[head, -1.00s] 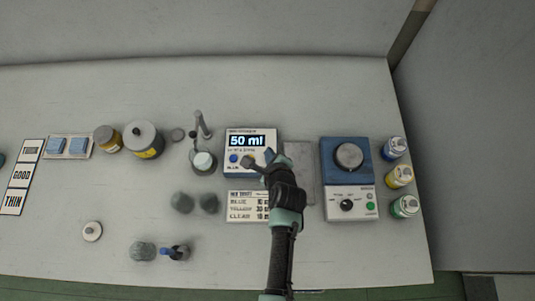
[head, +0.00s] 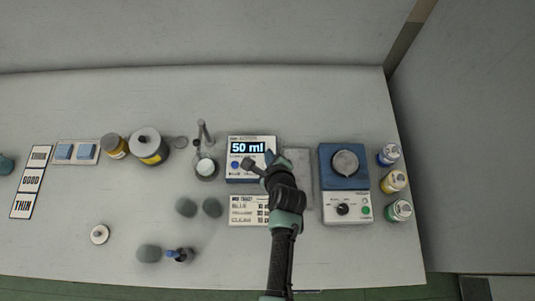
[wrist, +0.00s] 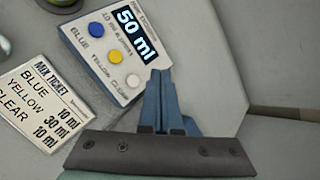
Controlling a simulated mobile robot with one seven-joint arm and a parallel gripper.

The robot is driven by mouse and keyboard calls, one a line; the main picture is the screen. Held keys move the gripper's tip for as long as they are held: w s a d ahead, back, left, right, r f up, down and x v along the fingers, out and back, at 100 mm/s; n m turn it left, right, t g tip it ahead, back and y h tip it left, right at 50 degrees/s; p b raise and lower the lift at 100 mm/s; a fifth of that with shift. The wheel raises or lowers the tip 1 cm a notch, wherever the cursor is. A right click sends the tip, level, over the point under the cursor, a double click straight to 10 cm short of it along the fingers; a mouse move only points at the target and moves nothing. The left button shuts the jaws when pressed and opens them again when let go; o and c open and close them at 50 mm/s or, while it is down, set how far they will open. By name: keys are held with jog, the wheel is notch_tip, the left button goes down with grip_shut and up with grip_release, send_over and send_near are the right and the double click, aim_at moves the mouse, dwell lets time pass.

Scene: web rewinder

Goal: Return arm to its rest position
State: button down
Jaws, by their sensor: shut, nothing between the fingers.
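My gripper (head: 262,163) is over the front right part of the white and blue dosing unit (head: 237,151) in the head view, and my arm runs down to the front edge of the table. The unit's display reads "50 ml". In the wrist view, my gripper (wrist: 159,78) shows its blue fingers together with nothing between them. The same unit (wrist: 108,45) lies behind the fingers, with blue, yellow and white buttons. I cannot tell how far the fingertips are above it.
A mix ticket (head: 243,211) lies in front of the unit. A blue and white mixer (head: 345,182) stands to the right, beside jars with blue (head: 389,155), yellow (head: 393,182) and green (head: 399,210) labels.

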jog(key=w+r+n+t+b, duration=0.1)
jog(key=w+r+n+t, duration=0.25)
jog(key=r, duration=0.85)
jog(key=w+r+n+t+b, duration=0.15)
jog(key=w+r+n, duration=0.3)
jog(key=r, duration=0.75)
jog(key=w+r+n+t, duration=0.3)
jog(key=w+r+n, duration=0.15)
jog(key=r, duration=0.75)
jog(key=s+r+n+t+h+b, duration=0.1)
jog(key=s+r+n+t, duration=0.15)
jog(key=r, duration=0.65)
jog(key=s+r+n+t, duration=0.2)
jog(key=r+n, duration=0.1)
jog(key=r, duration=0.6)
jog(key=s+r+n+t+h+b, duration=0.1)
jog(key=s+r+n+t, duration=0.5)
jog(key=s+r, duration=0.8)
notch_tip(320, 180, up, 3)
jog(key=shift+a+f+n, duration=0.2)
jog(key=shift+a+n, duration=0.05)
jog(key=shift+n, duration=0.05)
